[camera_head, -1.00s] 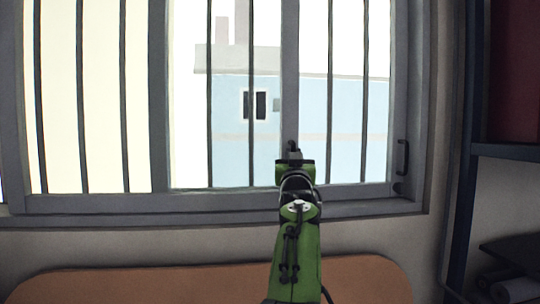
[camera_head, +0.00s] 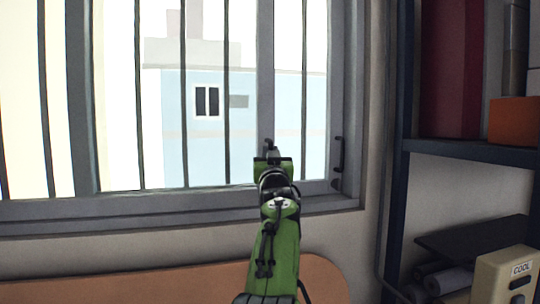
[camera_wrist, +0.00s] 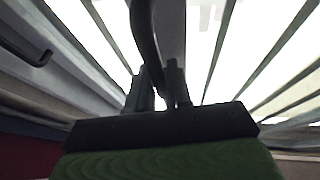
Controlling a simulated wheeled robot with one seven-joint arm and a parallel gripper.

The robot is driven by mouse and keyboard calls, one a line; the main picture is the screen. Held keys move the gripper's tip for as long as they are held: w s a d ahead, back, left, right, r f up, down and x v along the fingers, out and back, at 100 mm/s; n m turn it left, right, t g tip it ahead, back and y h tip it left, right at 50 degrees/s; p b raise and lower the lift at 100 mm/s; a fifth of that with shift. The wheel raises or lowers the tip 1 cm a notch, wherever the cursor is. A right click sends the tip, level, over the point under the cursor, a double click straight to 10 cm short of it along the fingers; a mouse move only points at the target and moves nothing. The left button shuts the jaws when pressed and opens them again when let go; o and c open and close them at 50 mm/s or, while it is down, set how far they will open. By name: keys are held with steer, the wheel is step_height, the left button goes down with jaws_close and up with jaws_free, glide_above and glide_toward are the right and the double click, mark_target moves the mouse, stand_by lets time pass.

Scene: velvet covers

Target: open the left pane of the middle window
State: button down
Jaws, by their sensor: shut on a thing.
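The barred window fills the upper left of the head view. Its grey upright stile (camera_head: 265,75) stands right of the middle, just behind my gripper (camera_head: 269,149). In the wrist view my gripper (camera_wrist: 158,92) is shut on a dark curved handle (camera_wrist: 144,35), which rises from between the fingers. The fingers hide the handle's lower part. A second dark handle (camera_head: 338,155) is on the right upright of the window, apart from my gripper. In the wrist view a dark handle (camera_wrist: 25,45) also shows at the left.
An orange-brown rounded panel (camera_head: 190,284) lies below the sill (camera_head: 130,222). A dark shelf unit (camera_head: 470,152) stands close on the right, with an orange box (camera_head: 514,120) on it. Upright bars cross the window.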

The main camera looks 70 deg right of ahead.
steer(key=c, duration=1.1)
jaws_free()
steer(key=b+v, duration=0.9)
steer(key=v, duration=0.6)
steer(key=shift+s+a+f, duration=0.15)
steer(key=shift+s+a, duration=0.05)
steer(key=shift+a, duration=0.05)
